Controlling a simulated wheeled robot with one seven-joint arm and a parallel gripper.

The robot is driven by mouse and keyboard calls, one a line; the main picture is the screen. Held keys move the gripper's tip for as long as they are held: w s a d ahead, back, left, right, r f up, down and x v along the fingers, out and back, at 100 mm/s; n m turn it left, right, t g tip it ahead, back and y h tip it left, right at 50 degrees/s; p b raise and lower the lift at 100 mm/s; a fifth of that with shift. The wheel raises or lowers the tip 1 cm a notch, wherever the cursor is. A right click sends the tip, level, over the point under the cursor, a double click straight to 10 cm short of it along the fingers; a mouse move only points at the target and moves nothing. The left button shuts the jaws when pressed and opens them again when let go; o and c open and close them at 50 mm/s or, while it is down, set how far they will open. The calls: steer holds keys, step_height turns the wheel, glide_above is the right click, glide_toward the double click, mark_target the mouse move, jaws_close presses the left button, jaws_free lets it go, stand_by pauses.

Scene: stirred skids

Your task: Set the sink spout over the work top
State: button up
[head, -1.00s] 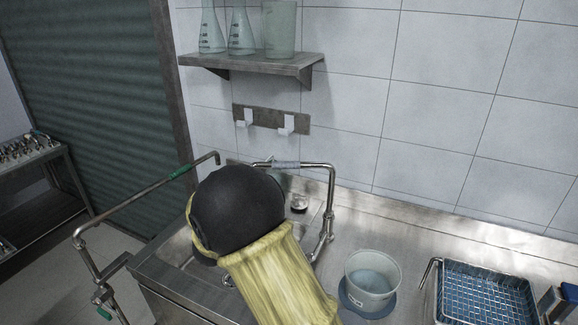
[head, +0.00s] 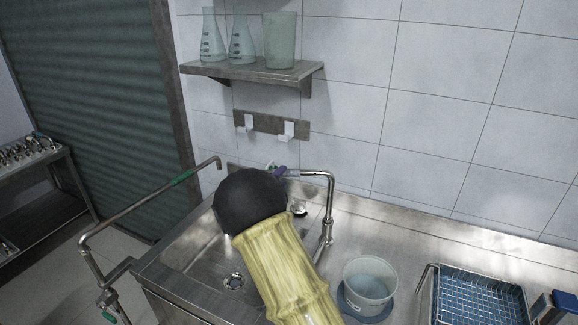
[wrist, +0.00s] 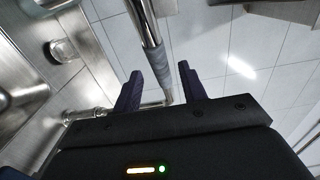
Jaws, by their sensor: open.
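The sink spout (head: 331,205) is a bent steel pipe. It rises at the right of the sink (head: 200,262), and its upper arm runs left along the wall. In the wrist view the spout (wrist: 139,14) carries a grey ribbed sleeve (wrist: 152,62). My gripper (head: 279,171) is at the sleeve end. In the wrist view my gripper (wrist: 160,71) is open, with one dark purple finger on each side of the sleeve. The spout's far tip is hidden in the head view by my wrist. The steel work top (head: 405,245) lies to the right of the spout.
A tub (head: 370,285) stands on a blue mat on the work top, with a wire basket (head: 482,295) further right. A small glass dish (head: 300,210) sits behind the sink. A pipe with a green sleeve (head: 182,178) spans the left. Hooks (head: 287,130) and a glassware shelf (head: 255,70) are above.

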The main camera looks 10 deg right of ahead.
mark_target(289, 170)
steer(key=p+x, duration=0.2)
steer(key=x, duration=0.4)
steer(key=shift+d, duration=0.1)
jaws_close()
